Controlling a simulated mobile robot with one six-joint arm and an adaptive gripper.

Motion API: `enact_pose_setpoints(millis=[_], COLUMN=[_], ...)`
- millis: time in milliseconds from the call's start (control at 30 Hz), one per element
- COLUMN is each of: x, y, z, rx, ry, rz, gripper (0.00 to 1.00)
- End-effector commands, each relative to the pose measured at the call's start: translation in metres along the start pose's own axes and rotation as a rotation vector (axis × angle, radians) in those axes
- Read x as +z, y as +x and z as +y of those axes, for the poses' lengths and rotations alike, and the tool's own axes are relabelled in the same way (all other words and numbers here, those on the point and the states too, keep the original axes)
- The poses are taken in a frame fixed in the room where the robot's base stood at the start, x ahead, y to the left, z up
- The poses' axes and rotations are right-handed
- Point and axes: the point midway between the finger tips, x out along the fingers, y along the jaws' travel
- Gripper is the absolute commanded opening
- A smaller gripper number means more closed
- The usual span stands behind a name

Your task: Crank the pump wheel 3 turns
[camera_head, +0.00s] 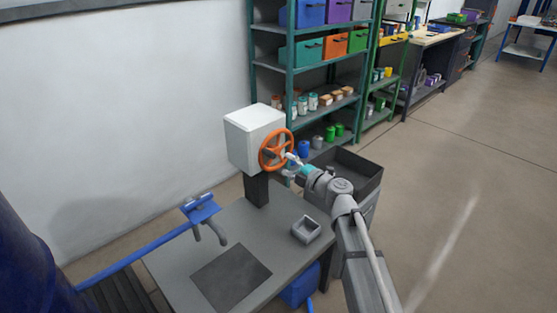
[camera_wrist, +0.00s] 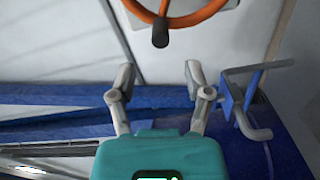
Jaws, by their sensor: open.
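The orange pump wheel (camera_head: 276,150) is mounted on the side of a white box (camera_head: 250,132) that stands on a dark post. In the wrist view part of the orange rim (camera_wrist: 200,16) shows at the top edge, with a dark crank handle (camera_wrist: 160,33) sticking out from it. My gripper (camera_wrist: 158,72) is open and empty, its two fingers spread apart. The handle appears just beyond the fingertips, roughly in line with the gap between them, and not between the fingers. In the head view my gripper (camera_head: 291,160) is close to the wheel's right side and partly hides it.
The post stands on a grey table (camera_head: 180,250) with a small grey tray (camera_head: 306,230) and a dark mat (camera_head: 231,278). A blue rail with a hook (camera_head: 208,218) runs at the left. A dark bin (camera_head: 350,167) stands behind my arm. Shelves (camera_head: 320,70) stand behind.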

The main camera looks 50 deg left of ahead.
Motion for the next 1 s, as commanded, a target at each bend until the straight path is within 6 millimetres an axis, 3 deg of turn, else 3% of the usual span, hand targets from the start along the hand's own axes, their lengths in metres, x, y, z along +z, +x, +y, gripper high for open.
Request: enact_pose_setpoints(millis=[100, 300, 700, 1000], x=[-0.001, -0.001, 0.000, -0.001], y=[-0.019, -0.035, -0.038, -0.037], z=[0.000, 0.000, 0.000, 0.007], rx=[0.000, 0.000, 0.000, -0.010], ry=[0.000, 0.000, 0.000, 0.066], rz=[-0.002, 0.000, 0.000, 0.001], gripper=[0.64, 0.64, 0.62, 0.07])
